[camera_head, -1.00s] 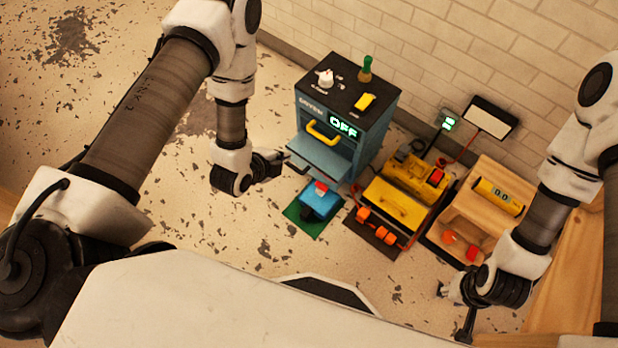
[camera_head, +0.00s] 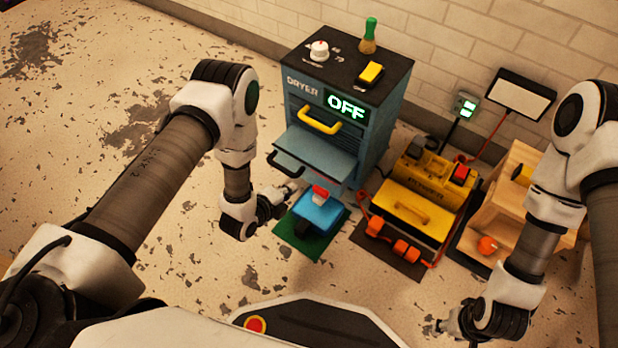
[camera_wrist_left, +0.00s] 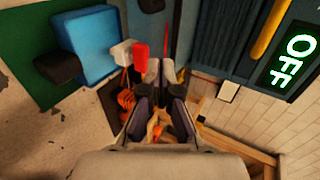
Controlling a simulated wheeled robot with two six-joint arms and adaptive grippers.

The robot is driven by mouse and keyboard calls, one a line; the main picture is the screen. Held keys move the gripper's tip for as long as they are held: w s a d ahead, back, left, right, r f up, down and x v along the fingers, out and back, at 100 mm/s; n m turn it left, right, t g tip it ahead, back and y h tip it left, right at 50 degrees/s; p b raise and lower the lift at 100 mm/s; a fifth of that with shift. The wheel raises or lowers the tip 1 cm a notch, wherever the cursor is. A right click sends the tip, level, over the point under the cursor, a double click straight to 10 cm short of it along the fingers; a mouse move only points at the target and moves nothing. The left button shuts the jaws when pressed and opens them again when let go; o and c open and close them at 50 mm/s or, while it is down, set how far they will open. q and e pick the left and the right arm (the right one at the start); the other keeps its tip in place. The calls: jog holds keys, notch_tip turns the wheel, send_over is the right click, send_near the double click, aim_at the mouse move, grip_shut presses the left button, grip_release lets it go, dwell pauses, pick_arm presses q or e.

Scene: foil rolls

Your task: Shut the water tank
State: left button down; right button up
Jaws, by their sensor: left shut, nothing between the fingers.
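The blue-grey dryer (camera_head: 378,121) stands at the back middle in the head view, its display reading OFF. A lower drawer (camera_head: 322,150) with a dark handle (camera_head: 286,163) sticks out of its front, below the yellow handle (camera_head: 319,121). This drawer appears to be the water tank; no label shows. My left gripper (camera_head: 292,188) is shut and empty, just below the drawer's front and left of the blue box (camera_head: 318,212). My right gripper (camera_head: 438,326) is low at the right, too small to judge.
The blue box with a red top part sits on a green mat (camera_head: 325,243) before the dryer. A yellow machine (camera_head: 432,188) with orange parts stands to its right, then a wooden stand (camera_head: 497,207). Bare floor lies left of the dryer.

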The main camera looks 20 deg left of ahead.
aim_at(325, 156)
pick_arm(q)
jog(key=b+x, duration=0.1)
jog(key=x, duration=0.1)
jog(key=b+x, duration=0.2)
jog(key=x, duration=0.1)
jog(key=r+b+x, duration=0.1)
jog(key=x, duration=0.2)
jog(key=shift+w+d+f, duration=0.1)
jog(key=shift+w+d, duration=0.05)
jog(key=shift+w, duration=0.25)
jog(key=shift+w+d+r, duration=0.15)
jog(key=shift+w+r, duration=0.05)
jog(key=shift+w, duration=0.3)
pick_arm(e)
jog(key=shift+f, duration=2.7)
pick_arm(q)
jog(key=w, duration=0.2)
jog(key=w+d+b, duration=0.1)
jog(key=w, duration=0.1)
jog(key=w+d, duration=0.1)
jog(key=w, duration=0.1)
jog(key=shift+w+d, duration=0.25)
jog(key=shift+w, duration=0.15)
pick_arm(e)
jog(key=shift+w+d+f, duration=0.2)
jog(key=shift+w, duration=0.25)
jog(key=shift+w+d+f, duration=0.15)
jog(key=shift+w, duration=0.3)
pick_arm(q)
jog(key=shift+s, duration=0.1)
